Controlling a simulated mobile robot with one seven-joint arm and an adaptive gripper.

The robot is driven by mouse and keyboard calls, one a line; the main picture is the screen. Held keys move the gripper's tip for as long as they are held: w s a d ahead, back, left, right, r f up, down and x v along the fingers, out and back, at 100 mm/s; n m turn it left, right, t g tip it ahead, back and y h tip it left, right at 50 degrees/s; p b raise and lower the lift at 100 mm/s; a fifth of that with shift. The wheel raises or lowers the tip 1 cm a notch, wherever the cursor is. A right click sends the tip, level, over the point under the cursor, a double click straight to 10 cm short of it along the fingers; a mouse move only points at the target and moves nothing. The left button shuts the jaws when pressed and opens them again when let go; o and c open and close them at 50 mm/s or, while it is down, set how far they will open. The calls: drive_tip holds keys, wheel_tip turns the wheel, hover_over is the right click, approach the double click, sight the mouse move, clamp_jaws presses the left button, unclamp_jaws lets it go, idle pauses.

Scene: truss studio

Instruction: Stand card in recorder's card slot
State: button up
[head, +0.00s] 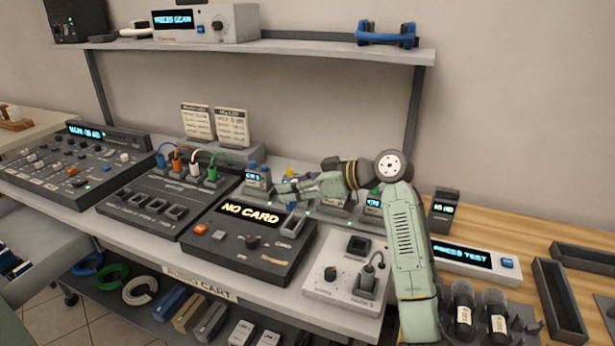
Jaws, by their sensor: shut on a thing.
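The recorder (247,240) is a dark desktop unit in the middle of the cart top, and its lit display (250,213) reads "NO CARD". A raised slot-like part (294,223) sits at its right rear, near small printed labels. My gripper (277,190) reaches in from the right, pointing left, above and behind the recorder's rear edge. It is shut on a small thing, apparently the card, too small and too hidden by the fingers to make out. The held thing is apart from the recorder's top.
A row of small units with blue displays (257,179) stands behind the recorder, close around my gripper. A patch unit with cables (155,205) stands left, a pale box with a plug (345,270) right. A shelf (290,46) runs above.

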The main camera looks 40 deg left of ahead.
sight(295, 205)
drive_tip(key=shift+s+f+b, duration=0.15)
drive_tip(key=shift+f+b, duration=0.55)
drive_tip(key=shift+f, duration=0.25)
drive_tip(key=shift+f+b, duration=1.05)
drive_tip(key=shift+f, duration=0.85)
drive_tip(key=shift+f+b, duration=0.45)
drive_tip(key=shift+f, duration=0.15)
drive_tip(key=o, duration=0.8)
drive_tip(key=shift+d, duration=0.1)
drive_tip(key=p+v, duration=0.2)
drive_tip(key=v, duration=0.9)
drive_tip(key=shift+r, duration=0.1)
